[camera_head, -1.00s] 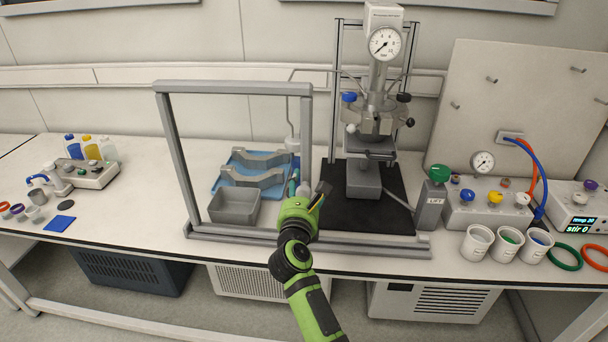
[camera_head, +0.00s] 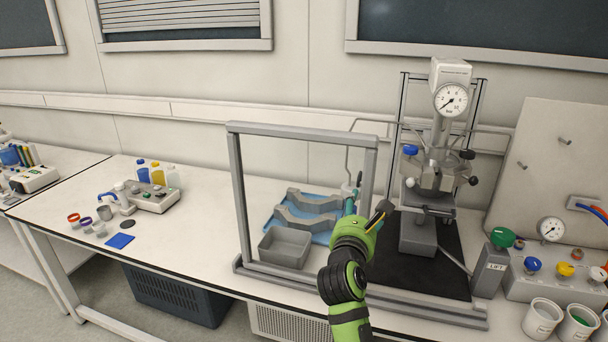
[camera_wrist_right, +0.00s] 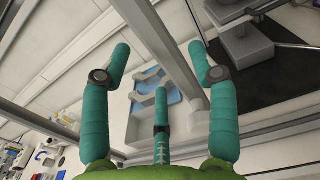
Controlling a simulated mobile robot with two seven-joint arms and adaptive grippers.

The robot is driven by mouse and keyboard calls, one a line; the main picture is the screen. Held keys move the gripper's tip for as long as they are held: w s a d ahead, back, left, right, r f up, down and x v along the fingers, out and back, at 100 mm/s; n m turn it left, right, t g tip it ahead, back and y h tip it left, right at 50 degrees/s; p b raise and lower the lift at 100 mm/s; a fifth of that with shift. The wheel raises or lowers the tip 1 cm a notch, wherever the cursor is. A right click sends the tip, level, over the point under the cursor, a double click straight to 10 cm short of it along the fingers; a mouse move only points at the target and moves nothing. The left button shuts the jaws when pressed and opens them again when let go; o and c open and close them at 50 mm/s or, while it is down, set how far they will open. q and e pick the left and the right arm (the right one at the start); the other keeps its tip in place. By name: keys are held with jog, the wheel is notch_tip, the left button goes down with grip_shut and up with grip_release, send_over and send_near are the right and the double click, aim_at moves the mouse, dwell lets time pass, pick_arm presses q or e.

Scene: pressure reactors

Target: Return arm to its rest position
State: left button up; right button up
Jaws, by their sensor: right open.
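My right arm comes up from the bottom of the head view, green and black. Its gripper (camera_head: 368,212) is in front of the grey frame's right post, left of the reactor (camera_head: 436,170). In the right wrist view the teal fingers of the gripper (camera_wrist_right: 162,75) are spread wide with nothing between them. The frame post and the blue tray (camera_wrist_right: 148,92) show beyond the fingers. In the head view the gripper hides part of the post and base. My left gripper is not in view.
The grey frame (camera_head: 238,205) stands around a grey bin (camera_head: 286,248) and a blue tray (camera_head: 282,226) with grey cradles. A black mat (camera_head: 440,262) lies under the reactor. White cups (camera_head: 541,318) and a valve box (camera_head: 530,286) are at right.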

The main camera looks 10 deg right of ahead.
jog(key=shift+s+r, duration=0.1)
jog(key=s+a+r+n+t+y, duration=0.2)
jog(key=s+a+n+t+y, duration=0.3)
jog(key=n, duration=0.6)
jog(key=s+a+r+n+t+y, duration=0.25)
jog(key=a+n+y, duration=0.4)
jog(key=n, duration=0.55)
jog(key=s+a+f+n+g+y, duration=0.5)
jog(key=a+f+n+y, duration=0.15)
jog(key=f+n, duration=0.35)
jog(key=s+d+f+n+g+h, duration=0.25)
jog(key=s+f+n+g, duration=0.7)
jog(key=s+f, duration=0.55)
jog(key=s+d+f+n+g+h, duration=0.2)
jog(key=s+d+f+g+h, duration=0.35)
jog(key=s+d+f, duration=0.3)
notch_tip(320, 180, down, 21)
jog(key=s, duration=0.2)
jog(key=s+d+f+g, duration=0.2)
jog(key=s+f, duration=1.3)
jog(key=s, duration=0.1)
jog(key=shift+s+f+h, duration=0.2)
jog(key=shift+s+h, duration=0.05)
jog(key=shift+h, duration=0.15)
